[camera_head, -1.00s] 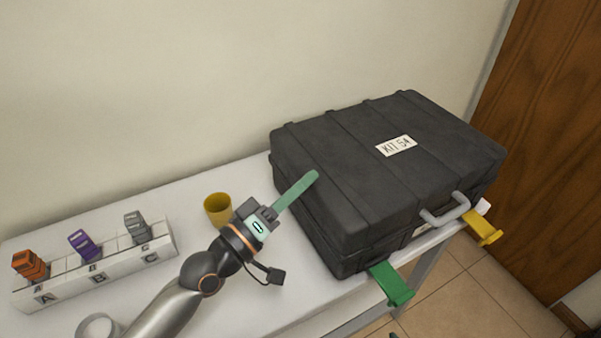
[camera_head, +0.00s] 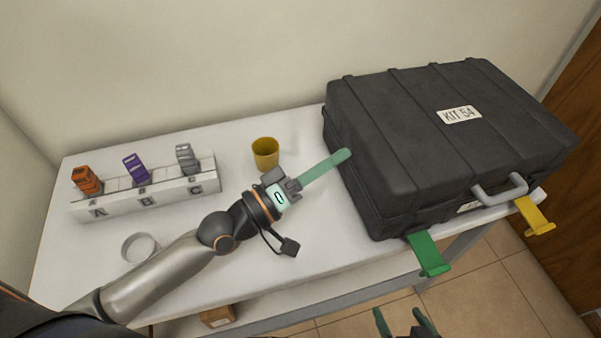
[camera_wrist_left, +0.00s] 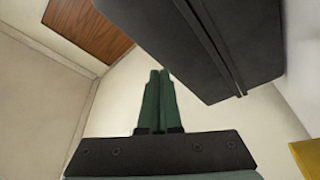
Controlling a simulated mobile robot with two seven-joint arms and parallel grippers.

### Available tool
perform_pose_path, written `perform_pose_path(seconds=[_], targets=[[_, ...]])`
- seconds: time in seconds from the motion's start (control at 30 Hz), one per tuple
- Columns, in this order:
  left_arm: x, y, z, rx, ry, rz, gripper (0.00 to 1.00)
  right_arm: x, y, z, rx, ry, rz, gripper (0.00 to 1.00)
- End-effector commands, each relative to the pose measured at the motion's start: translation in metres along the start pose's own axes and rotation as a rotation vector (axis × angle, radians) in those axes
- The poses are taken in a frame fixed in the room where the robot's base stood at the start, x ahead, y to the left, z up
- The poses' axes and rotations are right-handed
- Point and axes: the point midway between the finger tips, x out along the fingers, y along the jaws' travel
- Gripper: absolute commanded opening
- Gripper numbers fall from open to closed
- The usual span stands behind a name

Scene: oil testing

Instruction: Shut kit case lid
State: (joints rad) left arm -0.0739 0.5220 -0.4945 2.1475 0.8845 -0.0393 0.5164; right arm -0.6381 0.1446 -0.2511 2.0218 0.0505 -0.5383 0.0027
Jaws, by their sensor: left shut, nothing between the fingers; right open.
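The black kit case (camera_head: 400,150), labelled KIT 54, lies on the right part of the white table with its lid down. A thin seam between lid and base shows in the left wrist view (camera_wrist_left: 215,45). Its grey handle (camera_head: 499,189) is on the front side. My left gripper (camera_head: 345,155) is shut and empty, its green fingertips at the case's left side; I cannot tell whether they touch it. It also shows in the left wrist view (camera_wrist_left: 158,85). My right gripper (camera_head: 408,325) is open and empty at the bottom edge, in front of the table.
A yellow cup (camera_head: 265,153) stands behind my left gripper. A white rack (camera_head: 150,195) marked A, B, C and a white ring (camera_head: 139,248) are at left.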

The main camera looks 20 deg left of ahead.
Motion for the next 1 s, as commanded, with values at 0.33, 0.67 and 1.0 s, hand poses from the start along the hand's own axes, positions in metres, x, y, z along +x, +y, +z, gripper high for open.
perform_pose_path(seconds=[0.33,0.67,1.0], targets=[[-0.059,0.003,-0.004,0.005,0.013,0.012,0.00,0.004,0.002,0.001,-0.002,0.012,0.003,0.98],[-0.077,0.007,-0.007,0.005,0.023,0.020,0.00,0.005,0.003,0.003,-0.003,0.009,0.004,0.98],[-0.076,0.007,-0.007,0.005,0.024,0.021,0.00,0.005,0.003,0.004,-0.002,0.005,0.005,0.98]])
